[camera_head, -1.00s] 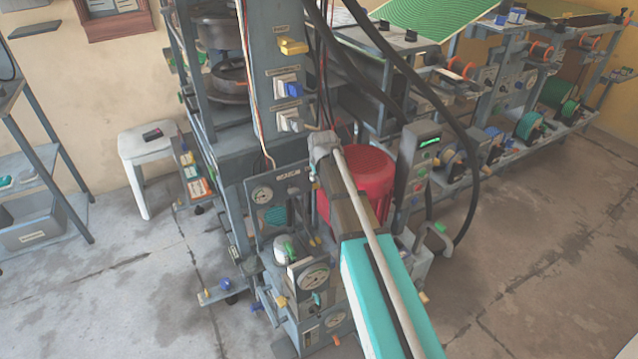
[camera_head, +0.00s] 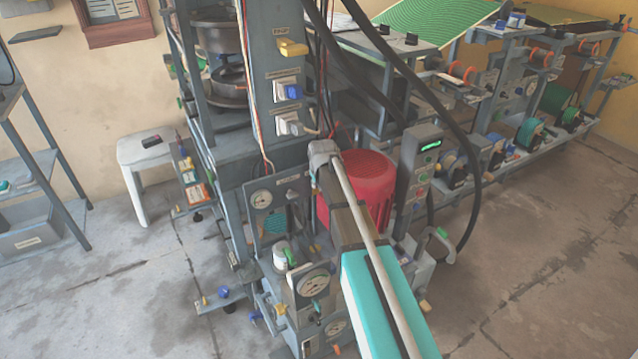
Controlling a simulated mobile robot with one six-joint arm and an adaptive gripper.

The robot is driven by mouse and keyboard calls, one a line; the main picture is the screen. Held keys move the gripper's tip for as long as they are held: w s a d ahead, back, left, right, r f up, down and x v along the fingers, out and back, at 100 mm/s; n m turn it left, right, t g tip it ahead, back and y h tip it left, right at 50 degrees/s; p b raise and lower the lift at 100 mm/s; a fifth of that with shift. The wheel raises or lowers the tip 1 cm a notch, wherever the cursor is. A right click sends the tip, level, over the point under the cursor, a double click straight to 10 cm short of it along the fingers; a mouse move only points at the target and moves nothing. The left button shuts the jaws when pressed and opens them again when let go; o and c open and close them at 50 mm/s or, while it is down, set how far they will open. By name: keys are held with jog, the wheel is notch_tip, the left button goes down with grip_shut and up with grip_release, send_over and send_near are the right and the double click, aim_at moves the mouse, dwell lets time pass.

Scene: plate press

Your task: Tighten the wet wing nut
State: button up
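The wing nut named by the task cannot be singled out. Small coloured knobs or nuts sit low on the press, among them a blue one (camera_head: 223,292) on a foot bracket and another blue one (camera_head: 255,317) at the lower frame. They are too small to tell their shape or any wetness. My arm, teal and dark with a grey joint at its far end, reaches up from the bottom in front of the press. My gripper does not show, so its opening and contact are hidden.
The press frame (camera_head: 225,165) fills the middle, with gauges (camera_head: 313,283), a red motor (camera_head: 366,185) and a control box (camera_head: 421,155). Dark hoses hang at its right. A white stool (camera_head: 145,152) stands left. A shelf (camera_head: 35,180) stands far left. Floor is free at the right front.

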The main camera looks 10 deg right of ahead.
grip_shut()
jog(key=shift+d+y, duration=0.1)
jog(key=shift+y, duration=0.6)
jog(key=shift+g, duration=0.3)
jog(key=shift+o, duration=2.3)
grip_release()
jog(key=shift+h, duration=0.5)
